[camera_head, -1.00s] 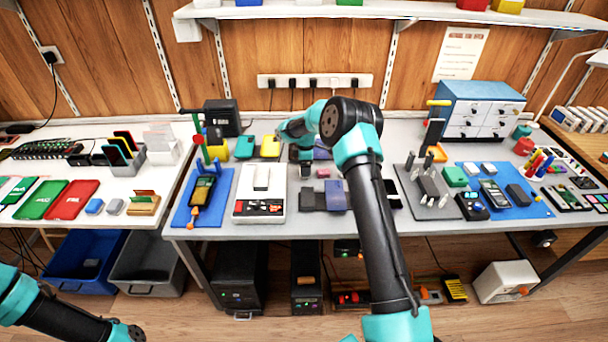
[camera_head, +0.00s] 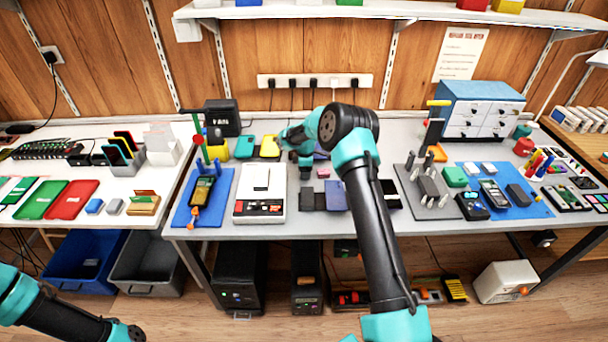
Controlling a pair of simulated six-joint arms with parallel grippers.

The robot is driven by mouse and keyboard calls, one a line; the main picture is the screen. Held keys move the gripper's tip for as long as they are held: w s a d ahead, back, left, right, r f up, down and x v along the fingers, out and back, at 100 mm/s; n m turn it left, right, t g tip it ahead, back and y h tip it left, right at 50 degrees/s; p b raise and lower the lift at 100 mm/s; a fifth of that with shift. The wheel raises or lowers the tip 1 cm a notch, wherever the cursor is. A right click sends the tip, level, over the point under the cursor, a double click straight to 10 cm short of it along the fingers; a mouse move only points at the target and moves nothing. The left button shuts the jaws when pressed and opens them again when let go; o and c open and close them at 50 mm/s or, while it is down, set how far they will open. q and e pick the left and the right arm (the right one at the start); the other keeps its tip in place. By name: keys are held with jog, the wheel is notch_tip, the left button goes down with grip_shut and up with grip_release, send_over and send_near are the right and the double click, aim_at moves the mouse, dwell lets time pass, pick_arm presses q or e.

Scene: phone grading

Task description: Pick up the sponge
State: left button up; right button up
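A small pink block (camera_head: 323,172), which may be the sponge, lies on the grey table near its middle. I cannot be sure that it is the sponge. My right gripper (camera_head: 305,173) points down just left of the pink block, close to the tabletop. Its fingers are small and dark, so I cannot tell whether they are open or shut. My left arm shows only at the lower left corner, and its gripper is not in view.
Dark flat pieces (camera_head: 307,199) and a blue-grey piece (camera_head: 336,196) lie in front of the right gripper. A white device (camera_head: 243,206) stands to the left. A grey mat with upright pegs (camera_head: 425,205) is to the right.

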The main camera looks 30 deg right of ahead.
jog(key=c, duration=0.6)
jog(key=shift+r, duration=1.55)
jog(key=shift+s+a+r, duration=0.1)
jog(key=shift+s+r, duration=0.1)
jog(key=shift+r, duration=0.05)
jog(key=s+a, duration=0.2)
jog(key=s, duration=0.2)
jog(key=s+a+r, duration=0.1)
jog(key=s+a, duration=0.2)
jog(key=s, duration=0.1)
jog(key=s+a, duration=0.3)
jog(key=s, duration=0.2)
jog(key=shift+s+a+r, duration=0.1)
jog(key=shift+r, duration=0.1)
jog(key=o, duration=0.4)
jog(key=shift+c, duration=1.3)
